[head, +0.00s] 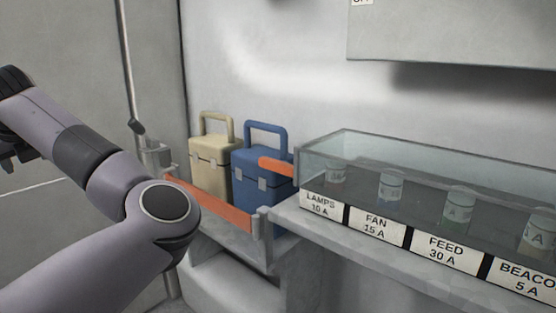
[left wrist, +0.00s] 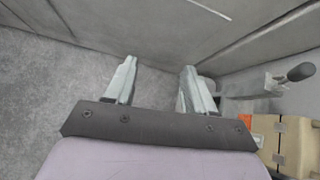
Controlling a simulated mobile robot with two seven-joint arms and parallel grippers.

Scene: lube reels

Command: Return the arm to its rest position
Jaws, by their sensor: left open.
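My left arm comes in from the left of the head view, bent at the elbow, its forearm running up to the left edge. My left gripper shows partly at that edge, dark and small. In the left wrist view my left gripper (left wrist: 158,88) has its two pale fingers spread apart. Nothing is between them; behind them are bare grey floor and wall. My right gripper is in neither view.
A cream case (head: 210,155) and a blue case (head: 262,160) stand behind an orange bar (head: 212,204). Right of them is a glass-covered shelf (head: 400,150) with several labelled jars. A lever (left wrist: 298,73) is near the cream case (left wrist: 297,140).

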